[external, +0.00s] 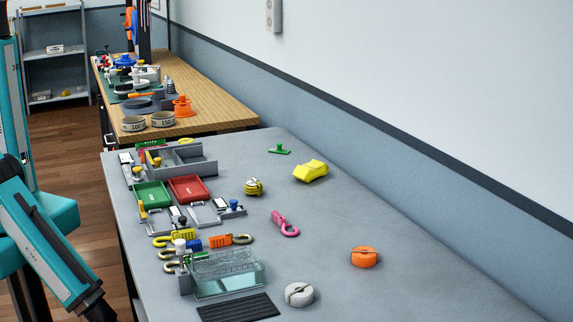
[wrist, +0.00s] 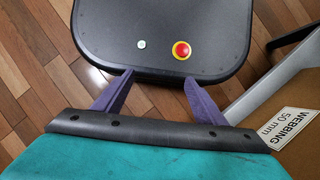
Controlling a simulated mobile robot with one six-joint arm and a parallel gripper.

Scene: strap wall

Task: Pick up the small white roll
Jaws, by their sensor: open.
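The small white roll (external: 299,295) lies on the grey table (external: 335,226) near its front, just right of a black ribbed mat, in the external view. It has a dark slot across its top and stands clear of other things. It is not in the wrist view. My gripper (wrist: 160,78) shows in the wrist view with its two purple fingers apart and nothing between them. It is over the wooden floor and my own base, away from the roll. In the external view my teal arm is at the left, off the table, and my fingers cannot be made out.
An orange roll (external: 364,257) lies right of the white one. A clear bin (external: 228,274), the black mat (external: 238,307) and a pink hook (external: 286,225) are nearby. A yellow bundle (external: 311,171) is farther back. A cardboard box (wrist: 285,135) labelled WEBBING 50 mm stands beside my base.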

